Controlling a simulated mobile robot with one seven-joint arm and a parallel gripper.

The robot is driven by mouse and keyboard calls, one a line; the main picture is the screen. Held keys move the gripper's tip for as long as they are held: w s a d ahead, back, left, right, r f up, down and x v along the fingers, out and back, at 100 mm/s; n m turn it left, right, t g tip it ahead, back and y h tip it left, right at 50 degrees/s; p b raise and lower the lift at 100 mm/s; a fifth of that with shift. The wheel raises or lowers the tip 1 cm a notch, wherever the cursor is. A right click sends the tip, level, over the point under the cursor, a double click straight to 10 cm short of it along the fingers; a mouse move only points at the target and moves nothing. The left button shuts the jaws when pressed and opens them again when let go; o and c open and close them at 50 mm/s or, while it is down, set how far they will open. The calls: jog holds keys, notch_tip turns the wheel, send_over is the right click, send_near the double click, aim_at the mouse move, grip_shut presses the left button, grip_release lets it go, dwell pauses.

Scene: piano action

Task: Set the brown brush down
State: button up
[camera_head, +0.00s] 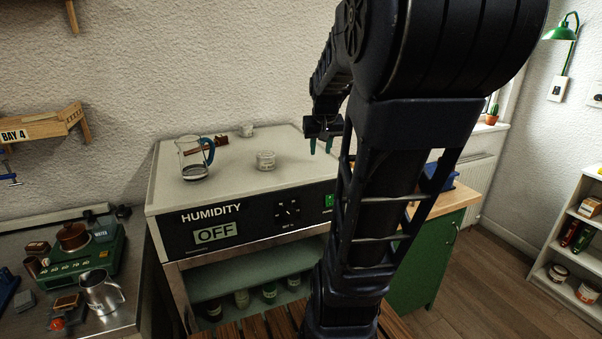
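A small brown object (221,140), which looks like the brown brush, lies on the white top of the humidity cabinet (240,190), just behind and right of the glass carafe (193,165). Part of it seems to show through the carafe's glass. My gripper (321,146) is above the right part of the cabinet top, with its teal fingertips pointing down and apart. I see nothing between them. The gripper is well to the right of the brown object. My arm hides part of the cabinet's right side.
A white jar (266,160) stands mid-top, and another small one (247,130) stands at the back. The cabinet top between jar and gripper looks clear. A green scale (85,255) and a metal jug (100,292) are on the left counter. A wooden counter (455,200) is at right.

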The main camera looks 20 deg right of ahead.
jog(key=s+a+f+n+y, duration=0.1)
jog(key=s+a+n, duration=0.1)
jog(key=s+a, duration=0.9)
jog(key=shift+s+a+n, duration=0.2)
jog(key=shift+s+n, duration=0.15)
jog(key=shift+n, duration=0.05)
